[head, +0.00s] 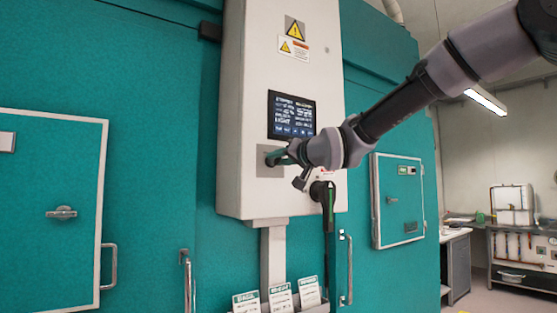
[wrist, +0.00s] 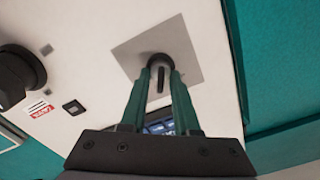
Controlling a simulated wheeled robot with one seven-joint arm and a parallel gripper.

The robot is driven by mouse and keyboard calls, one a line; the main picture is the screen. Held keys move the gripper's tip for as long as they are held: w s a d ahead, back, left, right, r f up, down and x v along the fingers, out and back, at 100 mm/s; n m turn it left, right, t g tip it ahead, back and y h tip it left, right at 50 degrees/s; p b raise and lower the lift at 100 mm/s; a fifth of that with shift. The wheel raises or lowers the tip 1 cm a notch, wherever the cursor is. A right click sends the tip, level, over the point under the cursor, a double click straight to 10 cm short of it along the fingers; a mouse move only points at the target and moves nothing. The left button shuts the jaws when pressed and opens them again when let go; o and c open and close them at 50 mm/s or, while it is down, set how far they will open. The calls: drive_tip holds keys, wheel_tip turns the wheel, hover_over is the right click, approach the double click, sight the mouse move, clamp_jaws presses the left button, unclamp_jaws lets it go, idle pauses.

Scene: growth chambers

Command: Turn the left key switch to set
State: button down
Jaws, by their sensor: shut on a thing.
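The left key switch sits on a square grey plate (head: 264,171) below the display on the white control box (head: 259,85). In the wrist view its round dark barrel and upright key part (wrist: 160,78) show in front of the grey plate (wrist: 188,36). My gripper (head: 273,158) reaches in from the right, and its two green fingers (wrist: 161,85) are shut on the key part from both sides. In the head view the fingers hide most of the switch. Its position markings cannot be read in either view.
The lit display (head: 291,115) is just above my gripper. A black fitting with a hanging black and green part (head: 328,195) is below right; a large black knob (wrist: 18,78) shows in the wrist view. Labelled white cards (head: 281,298) stand below. Teal walls flank the box.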

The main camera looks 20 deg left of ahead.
drive_tip(key=c, duration=1)
unclamp_jaws()
drive_tip(key=v, duration=1.1)
drive_tip(key=shift+a, duration=0.1)
drive_tip(key=w+d+f+m+h, duration=0.15)
drive_tip(key=d+f+h, duration=0.25)
drive_tip(key=d, duration=0.7)
drive_tip(key=w+d+f+m+h, duration=0.1)
drive_tip(key=d+f+m+h, duration=0.3)
drive_tip(key=d, duration=0.8)
drive_tip(key=s+d+f+g+h, duration=0.1)
drive_tip(key=s+d+f, duration=0.2)
drive_tip(key=s+d, duration=0.2)
drive_tip(key=s+d+f+m+g+h, duration=0.1)
drive_tip(key=s+d+f+g, duration=0.1)
drive_tip(key=s+d+f, duration=0.2)
drive_tip(key=s+d+f+m+g+h, duration=0.1)
drive_tip(key=s+d+f, duration=0.3)
drive_tip(key=s+d, duration=0.1)
drive_tip(key=shift+s+d+m+g+h, duration=0.25)
drive_tip(key=shift+s+d+g+h, duration=0.05)
drive_tip(key=shift+s+d, duration=0.1)
